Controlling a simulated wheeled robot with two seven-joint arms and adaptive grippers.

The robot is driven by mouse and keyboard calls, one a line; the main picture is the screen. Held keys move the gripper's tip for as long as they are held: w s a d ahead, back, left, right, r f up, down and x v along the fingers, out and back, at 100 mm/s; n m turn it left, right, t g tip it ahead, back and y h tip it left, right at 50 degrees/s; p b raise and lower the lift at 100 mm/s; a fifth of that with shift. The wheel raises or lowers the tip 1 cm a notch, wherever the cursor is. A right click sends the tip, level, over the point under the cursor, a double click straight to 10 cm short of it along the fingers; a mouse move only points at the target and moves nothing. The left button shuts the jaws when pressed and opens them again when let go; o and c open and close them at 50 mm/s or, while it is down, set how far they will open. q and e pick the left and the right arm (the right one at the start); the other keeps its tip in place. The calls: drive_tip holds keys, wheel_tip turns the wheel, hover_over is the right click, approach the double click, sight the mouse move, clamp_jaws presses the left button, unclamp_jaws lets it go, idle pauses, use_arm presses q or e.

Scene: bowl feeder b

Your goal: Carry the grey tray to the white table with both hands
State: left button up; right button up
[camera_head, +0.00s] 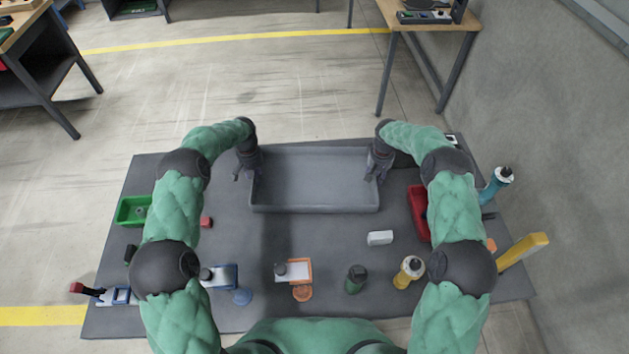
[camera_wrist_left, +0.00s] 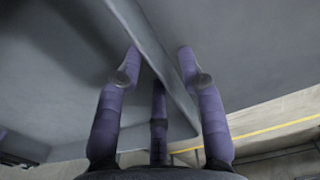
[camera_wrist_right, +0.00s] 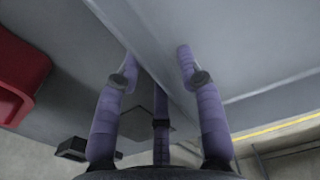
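The grey tray (camera_head: 315,209) is empty and rests at the far middle of the dark grey table (camera_head: 330,240). My left gripper (camera_head: 244,174) is at the tray's left wall. In the left wrist view its fingers (camera_wrist_left: 158,52) are spread on both sides of that wall (camera_wrist_left: 165,70), with gaps visible. My right gripper (camera_head: 376,172) is at the tray's right wall. In the right wrist view its fingers (camera_wrist_right: 156,52) likewise straddle that wall (camera_wrist_right: 150,60), apart from it. No white table shows in any view.
A green bin (camera_head: 133,210) is at left and a red bin (camera_head: 418,212) at right, close to my right arm. Several small items, including a white block (camera_head: 380,238) and a yellow bottle (camera_head: 408,272), stand nearer me. A wood-topped table (camera_head: 430,22) is beyond open floor.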

use_arm(q)
drive_tip(key=shift+f, duration=0.3)
use_arm(e)
drive_tip(key=shift+f, duration=0.3)
use_arm(q)
clamp_jaws()
use_arm(e)
clamp_jaws()
use_arm(q)
drive_tip(key=shift+w+r, duration=0.1)
drive_tip(key=shift+r, duration=0.15)
use_arm(e)
drive_tip(key=shift+r, duration=0.25)
